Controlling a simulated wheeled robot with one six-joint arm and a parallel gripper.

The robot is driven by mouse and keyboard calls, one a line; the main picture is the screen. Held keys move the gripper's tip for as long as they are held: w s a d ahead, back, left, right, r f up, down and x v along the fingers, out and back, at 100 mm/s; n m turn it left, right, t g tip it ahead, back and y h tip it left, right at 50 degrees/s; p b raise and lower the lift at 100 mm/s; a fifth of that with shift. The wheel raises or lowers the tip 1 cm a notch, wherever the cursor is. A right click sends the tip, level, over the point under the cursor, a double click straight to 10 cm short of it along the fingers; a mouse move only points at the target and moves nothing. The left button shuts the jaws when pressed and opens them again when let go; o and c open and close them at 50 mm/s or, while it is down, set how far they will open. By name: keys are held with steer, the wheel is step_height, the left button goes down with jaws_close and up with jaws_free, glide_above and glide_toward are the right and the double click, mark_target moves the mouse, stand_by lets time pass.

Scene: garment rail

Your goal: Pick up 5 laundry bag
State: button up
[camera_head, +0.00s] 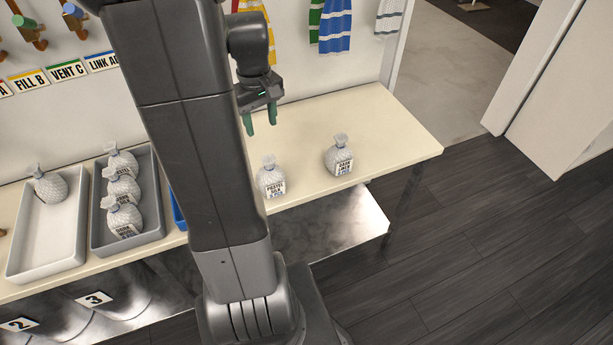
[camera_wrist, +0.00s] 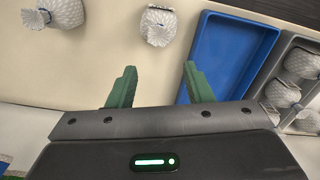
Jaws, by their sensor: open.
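White, textured laundry bags with tied necks and printed labels are on the table and in trays. One bag (camera_head: 270,180) stands on the bare table just right of my arm; it also shows ahead of my fingertips in the wrist view (camera_wrist: 157,27). Another bag (camera_head: 338,157) stands further right, at the upper left of the wrist view (camera_wrist: 62,12). Three bags (camera_head: 123,187) sit in a row in the dark grey tray, and one (camera_head: 50,187) is in the light grey tray. My gripper (camera_head: 260,120) is open and empty above the table, its green fingers (camera_wrist: 159,68) apart.
The cream table (camera_head: 390,133) is clear around the two loose bags. A blue tray (camera_wrist: 240,50) looks empty and is mostly hidden by my arm in the head view. The dark grey tray (camera_head: 97,235) and light grey tray (camera_head: 18,262) stand left. Striped towels (camera_head: 336,28) hang behind.

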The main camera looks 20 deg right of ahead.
mark_target(269, 160)
step_height(269, 160, down, 9)
steer(key=shift+d+r, duration=0.1)
steer(key=shift+r, duration=0.05)
steer(key=f, duration=0.2)
steer(key=s+f+p, duration=0.1)
steer(key=shift+d+f+p, duration=0.1)
steer(key=shift+f+p, duration=0.2)
steer(key=shift+f, duration=0.75)
jaws_close()
